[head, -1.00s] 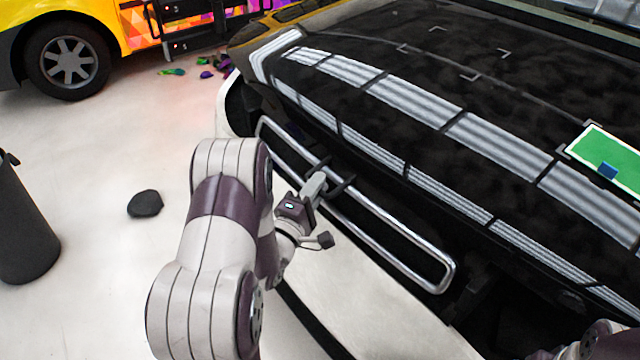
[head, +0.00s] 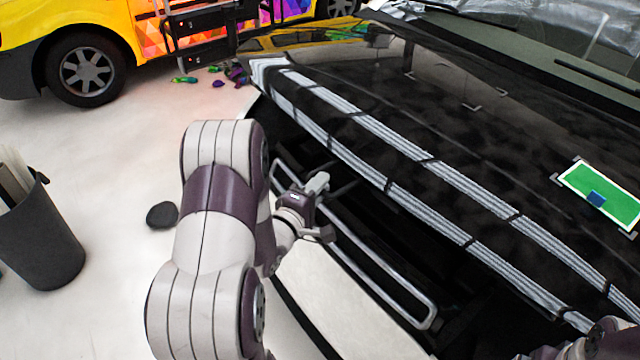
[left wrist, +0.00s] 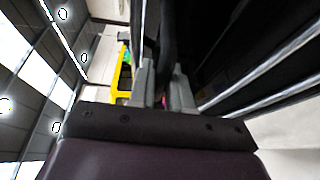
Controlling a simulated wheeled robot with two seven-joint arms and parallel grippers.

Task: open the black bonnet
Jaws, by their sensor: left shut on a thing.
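The black bonnet (head: 440,115) covers the front of a vehicle, with pale ribbed stripes along its front. A dark gap shows between its front edge and the chrome-framed grille (head: 385,280). My left gripper (head: 318,184) is at that gap, left of the bonnet's middle. In the left wrist view, its fingers (left wrist: 163,88) are shut on a dark bar (left wrist: 166,45). Whether the bar is joined to the bonnet is hidden. Part of my right arm shows at the bottom right corner; its fingers are not clear.
A green card with a blue block (head: 596,198) lies on the bonnet. A yellow van (head: 60,30) stands behind left, with coloured scraps (head: 237,74) on the floor. A grey bin (head: 42,240) and dark stone (head: 162,215) stand left.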

